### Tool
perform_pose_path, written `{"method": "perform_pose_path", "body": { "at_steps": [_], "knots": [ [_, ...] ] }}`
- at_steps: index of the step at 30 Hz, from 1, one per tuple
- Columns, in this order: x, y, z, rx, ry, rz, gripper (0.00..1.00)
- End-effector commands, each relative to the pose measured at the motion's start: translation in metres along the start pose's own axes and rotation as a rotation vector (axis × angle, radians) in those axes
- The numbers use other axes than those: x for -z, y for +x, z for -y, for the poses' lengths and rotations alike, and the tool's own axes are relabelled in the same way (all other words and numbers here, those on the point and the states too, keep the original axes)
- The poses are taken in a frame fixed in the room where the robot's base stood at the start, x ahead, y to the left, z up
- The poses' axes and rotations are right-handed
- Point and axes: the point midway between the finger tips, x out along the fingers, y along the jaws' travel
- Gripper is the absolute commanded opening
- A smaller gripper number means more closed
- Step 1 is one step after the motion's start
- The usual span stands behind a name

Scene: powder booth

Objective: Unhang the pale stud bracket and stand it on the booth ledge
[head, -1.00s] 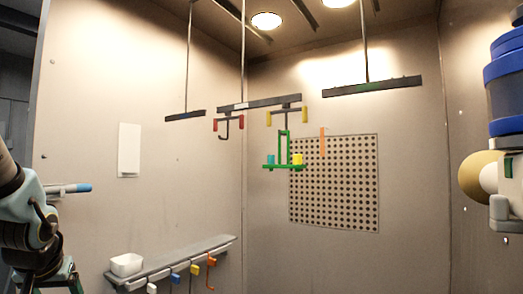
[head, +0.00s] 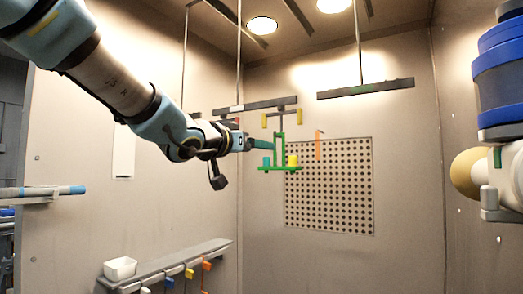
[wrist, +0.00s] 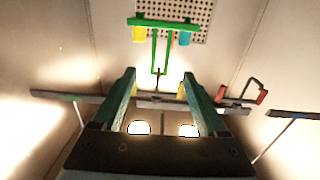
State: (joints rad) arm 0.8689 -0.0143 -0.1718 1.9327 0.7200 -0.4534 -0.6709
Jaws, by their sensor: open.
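A green bracket (head: 280,168) hangs from the yellow-ended hook (head: 281,111) under an overhead bar. It has an upright frame and a flat crosspiece with a teal stud (head: 266,161) and a yellow stud (head: 292,160). No pale bracket shows clearly. In the wrist view the green bracket (wrist: 165,22) appears inverted, its narrow frame end between my fingertips; I cannot tell the depth gap. My gripper (head: 274,144) is open, close to the left side of the frame; its jaws also show in the wrist view (wrist: 158,76). The booth ledge (head: 165,268) is at lower left.
A white tub (head: 120,268) sits at the ledge's left end, and several coloured hooks hang along its front. A red-ended hook (wrist: 242,94) is beside my gripper in the wrist view. An orange strip (head: 319,145) hangs before the perforated panel (head: 345,205). A dark bar (head: 365,88) hangs at right.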

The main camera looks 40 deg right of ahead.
Motion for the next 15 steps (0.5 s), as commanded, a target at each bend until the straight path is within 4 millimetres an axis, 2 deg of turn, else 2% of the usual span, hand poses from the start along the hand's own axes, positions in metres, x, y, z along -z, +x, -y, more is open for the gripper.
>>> {"method": "perform_pose_path", "body": {
  "at_steps": [5,15],
  "knots": [
    [-0.004,0.022,0.000,-0.001,0.000,0.002,0.75],
    [-0.001,0.085,0.001,0.002,-0.001,0.003,0.75]
  ]
}}
